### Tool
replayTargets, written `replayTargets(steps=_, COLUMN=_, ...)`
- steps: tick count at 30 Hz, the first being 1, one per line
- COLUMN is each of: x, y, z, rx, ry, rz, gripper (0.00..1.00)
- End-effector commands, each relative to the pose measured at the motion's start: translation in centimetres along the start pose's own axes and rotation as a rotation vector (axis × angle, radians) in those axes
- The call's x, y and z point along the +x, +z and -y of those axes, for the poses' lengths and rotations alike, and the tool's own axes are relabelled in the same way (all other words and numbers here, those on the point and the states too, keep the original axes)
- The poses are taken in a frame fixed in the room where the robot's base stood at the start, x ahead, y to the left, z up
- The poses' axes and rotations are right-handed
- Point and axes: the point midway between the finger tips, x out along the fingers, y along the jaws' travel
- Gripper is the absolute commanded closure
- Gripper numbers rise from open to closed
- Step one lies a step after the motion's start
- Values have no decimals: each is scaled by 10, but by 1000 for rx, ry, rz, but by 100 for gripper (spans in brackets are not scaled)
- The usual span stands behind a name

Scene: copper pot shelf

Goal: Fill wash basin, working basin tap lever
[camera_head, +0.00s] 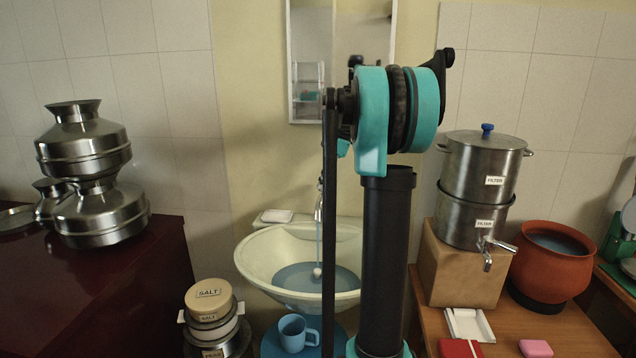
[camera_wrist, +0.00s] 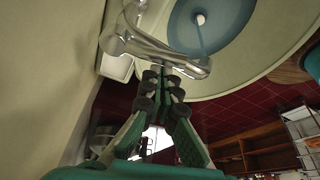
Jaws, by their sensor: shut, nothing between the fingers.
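The cream wash basin (camera_head: 250,262) stands against the wall with bluish water (camera_head: 292,277) in it. The chrome tap (camera_head: 318,208) is partly hidden by my arm. A thin bluish stream runs down from it to a small white spot on the water. In the wrist view the tap (camera_wrist: 160,48) crosses the upper middle, with the basin (camera_wrist: 262,62) and its water (camera_wrist: 222,22) beyond. I cannot clearly tell the lever's position. My gripper (camera_wrist: 165,76) is shut and empty, its tips close to the spout; contact cannot be told. It is hidden in the head view.
A soap dish (camera_head: 277,216) sits at the basin's back left. Steel pots (camera_head: 95,180) are at left. A steel filter (camera_head: 482,180) and a clay pot (camera_head: 551,262) stand at right.

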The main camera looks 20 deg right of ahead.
Motion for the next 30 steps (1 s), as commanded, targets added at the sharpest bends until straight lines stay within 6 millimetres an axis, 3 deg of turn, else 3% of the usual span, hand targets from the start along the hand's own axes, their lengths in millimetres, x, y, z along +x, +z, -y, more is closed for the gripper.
replayTargets(steps=13, x=-7, y=19, z=0, rx=-35, ry=-13, rz=1, gripper=100)
replayTargets(steps=30, x=-9, y=24, z=-1, rx=-35, ry=-13, rz=1, gripper=100)
